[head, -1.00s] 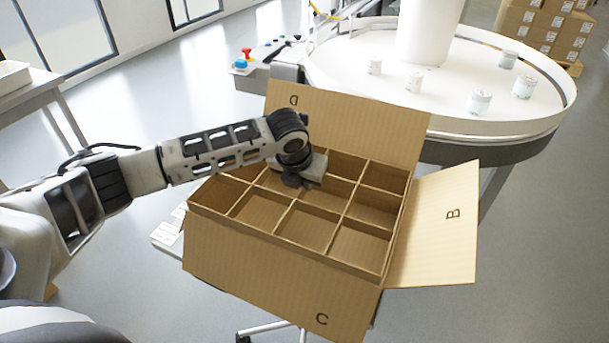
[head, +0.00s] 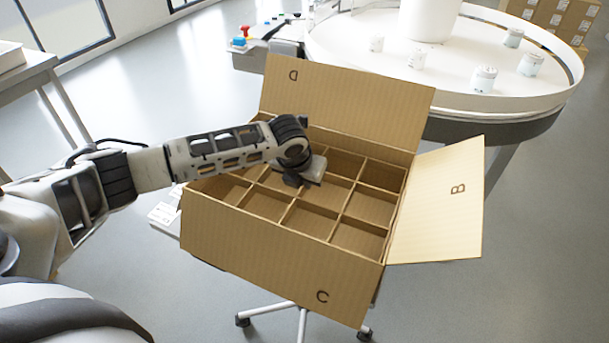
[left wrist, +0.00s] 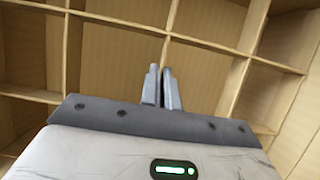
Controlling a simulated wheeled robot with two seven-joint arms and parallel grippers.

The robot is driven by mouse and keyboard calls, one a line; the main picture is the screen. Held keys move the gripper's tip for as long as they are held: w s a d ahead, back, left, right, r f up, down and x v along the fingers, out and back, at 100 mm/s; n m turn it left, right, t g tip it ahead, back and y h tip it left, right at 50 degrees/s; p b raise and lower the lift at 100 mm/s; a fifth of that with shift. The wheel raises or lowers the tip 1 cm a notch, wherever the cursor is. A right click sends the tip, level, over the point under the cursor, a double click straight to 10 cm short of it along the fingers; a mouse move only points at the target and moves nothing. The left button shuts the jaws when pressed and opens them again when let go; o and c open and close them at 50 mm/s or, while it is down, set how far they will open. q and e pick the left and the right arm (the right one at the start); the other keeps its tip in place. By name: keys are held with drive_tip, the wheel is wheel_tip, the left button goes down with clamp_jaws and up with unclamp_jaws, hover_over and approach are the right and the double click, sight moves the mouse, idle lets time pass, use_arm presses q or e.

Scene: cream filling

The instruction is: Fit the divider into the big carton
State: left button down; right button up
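The big carton (head: 262,268) stands with flaps marked B, C and D folded outward. The cardboard divider (head: 345,181), a grid of several cells, sits level inside the carton walls, its top edges around or slightly below the front rim. My left gripper (head: 300,182) points down over the middle of the divider. In the left wrist view its two fingers (left wrist: 161,72) are close together around a thin wall of the divider (left wrist: 122,22). The fingertips are hidden in the head view. My right gripper is not in view.
A round white table (head: 440,85) with several small jars (head: 484,79) stands behind the carton. A box with a red button (head: 244,30) is at the back left. Stacked cartons (head: 550,18) are far right. Floor on the right is clear.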

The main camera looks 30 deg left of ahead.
use_arm(q)
drive_tip(key=shift+f+b, duration=0.45)
drive_tip(key=shift+f, duration=1)
drive_tip(key=c, duration=1.6)
unclamp_jaws()
drive_tip(key=v, duration=1.6)
drive_tip(key=shift+w+p, duration=0.1)
drive_tip(key=shift+p, duration=0.3)
